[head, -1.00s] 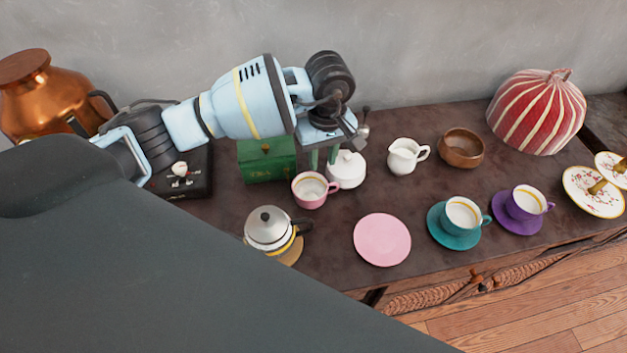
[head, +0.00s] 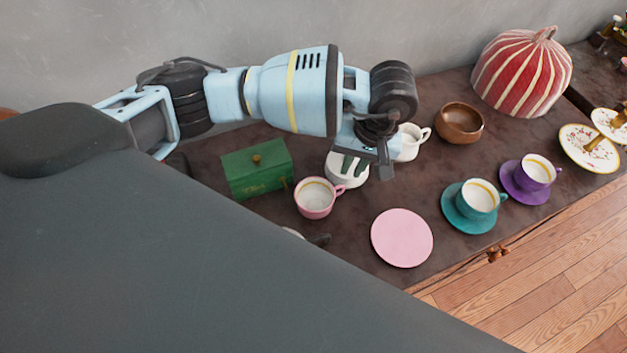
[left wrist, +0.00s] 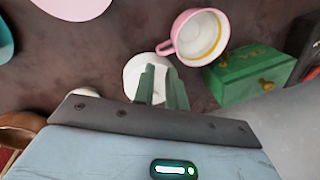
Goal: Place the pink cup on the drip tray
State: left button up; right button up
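The pink cup (head: 316,209) stands upright on the dark table, left of the pink saucer (head: 402,238). It also shows in the left wrist view (left wrist: 200,37), its handle towards the white lidded pot. My left gripper (head: 352,168) hangs to the right of the cup, apart from it, in front of the white pot (head: 341,181). In the left wrist view its two green fingers (left wrist: 164,72) point at that pot with a narrow gap and nothing visibly held. I cannot make out the drip tray. My right gripper is out of view.
A green box (head: 255,172) stands behind and left of the cup. A teal cup (head: 480,197), a purple cup (head: 537,172) and a wooden bowl (head: 459,123) are to the right. My dark body hides the lower left and most of the kettle.

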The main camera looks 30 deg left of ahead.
aim_at(344, 186)
pick_arm(q)
notch_tip(344, 186, down, 3)
jog(key=shift+a+r+m, duration=0.1)
jog(key=shift+m, duration=0.2)
jog(key=shift+s+f, duration=0.15)
jog(key=shift+f, duration=0.3)
jog(key=f, duration=0.3)
jog(key=shift+s+a+f+p, duration=0.15)
jog(key=shift+a+f+p, duration=0.05)
jog(key=shift+a+p, duration=0.1)
jog(key=shift+f, duration=0.4)
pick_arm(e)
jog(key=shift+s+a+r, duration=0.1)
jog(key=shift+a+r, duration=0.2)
pick_arm(q)
grip_shut()
